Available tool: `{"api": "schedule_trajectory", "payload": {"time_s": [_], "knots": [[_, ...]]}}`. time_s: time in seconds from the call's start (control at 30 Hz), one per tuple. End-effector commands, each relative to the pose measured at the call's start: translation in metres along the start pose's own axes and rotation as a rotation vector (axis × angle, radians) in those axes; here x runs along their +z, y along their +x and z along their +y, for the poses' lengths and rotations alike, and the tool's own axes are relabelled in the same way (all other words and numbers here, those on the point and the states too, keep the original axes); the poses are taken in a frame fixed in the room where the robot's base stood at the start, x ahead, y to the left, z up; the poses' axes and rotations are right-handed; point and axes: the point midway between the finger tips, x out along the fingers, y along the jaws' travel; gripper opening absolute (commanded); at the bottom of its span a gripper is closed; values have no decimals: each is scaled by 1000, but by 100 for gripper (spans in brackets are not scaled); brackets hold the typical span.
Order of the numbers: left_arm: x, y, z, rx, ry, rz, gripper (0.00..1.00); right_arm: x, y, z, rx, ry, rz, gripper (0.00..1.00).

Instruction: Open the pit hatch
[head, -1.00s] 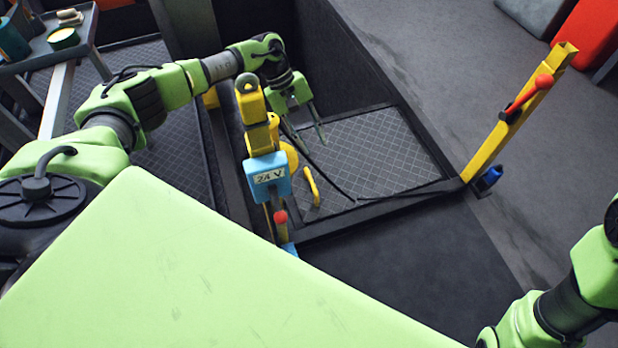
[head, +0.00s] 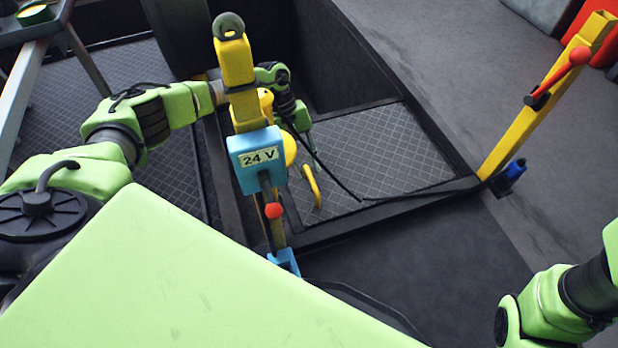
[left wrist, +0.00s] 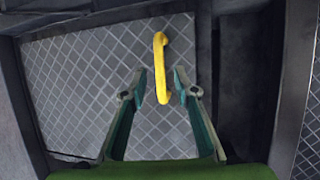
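The pit hatch (head: 385,150) is a grey diamond-tread plate lying flat in a dark frame, shut. Its yellow handle (head: 311,186) is near the left edge of the plate. The handle also shows in the left wrist view (left wrist: 161,68), upright in the picture on the tread plate (left wrist: 80,80). My left gripper (left wrist: 160,84) is open and empty, its fingers spread to either side of the handle's line in that view. I cannot tell how far above the handle it is. My right gripper is out of view.
The yellow post (head: 240,75) with a blue 24 V box (head: 257,158) stands close before my left arm. A black cable (head: 345,188) runs across the hatch to a blue plug (head: 515,170) beside a second yellow post (head: 540,100) with a red lever. Open floor lies at right.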

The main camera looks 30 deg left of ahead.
Motion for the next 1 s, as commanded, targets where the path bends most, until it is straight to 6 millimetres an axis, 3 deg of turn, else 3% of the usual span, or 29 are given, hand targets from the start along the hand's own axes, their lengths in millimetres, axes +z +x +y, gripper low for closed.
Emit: {"api": "schedule_trajectory", "payload": {"time_s": [0.03,0.2,0.57,0.7,1.0], "knots": [[-1,12,-1,0,2,0,28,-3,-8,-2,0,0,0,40],[-1,27,0,0,0,0,28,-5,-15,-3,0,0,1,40],[0,30,0,1,-1,0,28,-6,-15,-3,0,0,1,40],[0,30,0,1,-1,0,0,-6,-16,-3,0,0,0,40],[2,23,3,2,0,1,0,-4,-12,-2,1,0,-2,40]]}}
